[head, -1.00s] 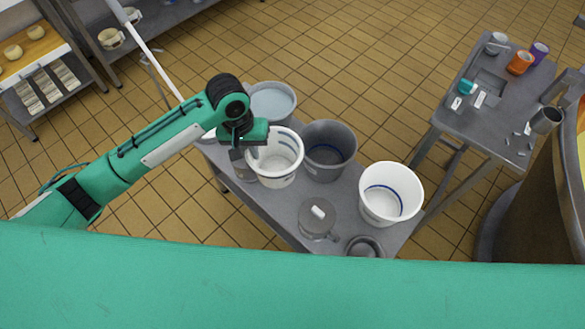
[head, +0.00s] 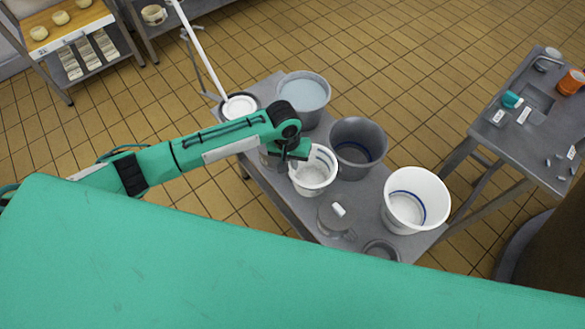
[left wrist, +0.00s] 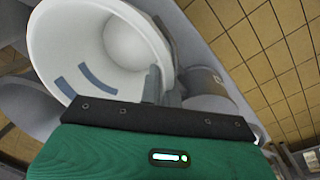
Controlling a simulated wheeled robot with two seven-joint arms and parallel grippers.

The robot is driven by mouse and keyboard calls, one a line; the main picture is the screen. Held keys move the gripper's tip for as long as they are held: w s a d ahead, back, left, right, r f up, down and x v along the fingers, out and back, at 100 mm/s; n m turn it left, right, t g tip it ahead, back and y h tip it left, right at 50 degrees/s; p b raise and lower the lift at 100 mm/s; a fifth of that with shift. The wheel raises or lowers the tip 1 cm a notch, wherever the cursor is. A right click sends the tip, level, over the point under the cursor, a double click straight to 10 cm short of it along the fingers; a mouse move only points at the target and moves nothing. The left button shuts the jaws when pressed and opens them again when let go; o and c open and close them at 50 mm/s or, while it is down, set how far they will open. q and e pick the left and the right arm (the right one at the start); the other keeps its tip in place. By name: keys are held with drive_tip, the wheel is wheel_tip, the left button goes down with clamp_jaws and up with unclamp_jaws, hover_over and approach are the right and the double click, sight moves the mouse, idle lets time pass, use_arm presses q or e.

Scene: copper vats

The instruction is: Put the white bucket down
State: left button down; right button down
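The white bucket (head: 318,178) with blue marks inside is upright at the middle of the grey metal table (head: 290,208). In the head view my left gripper (head: 296,163) is at its left rim. The left wrist view shows the white bucket (left wrist: 115,35) up close, with the dark fingers (left wrist: 160,88) pinching its wall, one inside and one outside. Its underside is hidden, so I cannot tell whether it touches the tabletop. My right gripper is not in view.
A grey bucket (head: 358,150) stands close right of it. A water-filled bucket (head: 303,92) is behind, and a second white bucket (head: 415,202) is at the right. A lidded glass jar (head: 336,216) stands in front. A side table (head: 480,135) with small items is at far right.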

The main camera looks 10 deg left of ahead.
sight(311, 179)
use_arm(q)
drive_tip(key=shift+f, duration=2.1)
drive_tip(key=shift+f, duration=0.1)
drive_tip(key=c, duration=1.6)
unclamp_jaws()
drive_tip(key=shift+c, duration=0.2)
